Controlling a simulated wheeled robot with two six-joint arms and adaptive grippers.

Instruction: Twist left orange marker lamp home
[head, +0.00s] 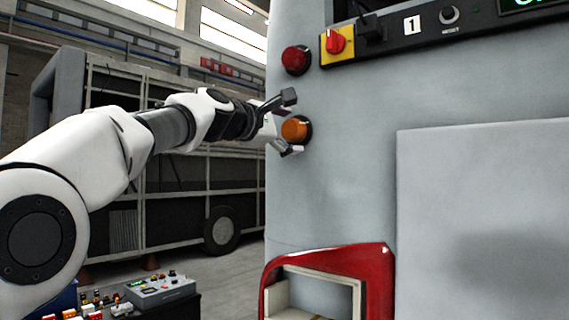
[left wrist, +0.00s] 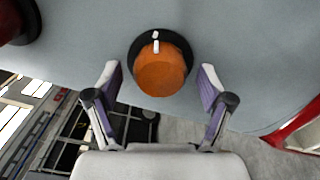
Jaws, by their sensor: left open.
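The orange marker lamp (head: 295,130) sits in a dark round base on the left edge of the grey coach panel (head: 340,200). In the left wrist view the orange lamp (left wrist: 160,72) is centred, with one white mark on the lamp and one on the dark base ring (left wrist: 155,35), close to in line. My left gripper (head: 288,122) is open at the lamp. In the left wrist view its fingers (left wrist: 158,88) stand on either side of the lamp, with gaps between. My right gripper is not in view.
A red lamp (head: 296,60) is above the orange one. A yellow box with a red rotary switch (head: 337,42) is at its right. A red-framed recess (head: 388,262) is below. A control box (head: 160,290) and small parts stand low at left.

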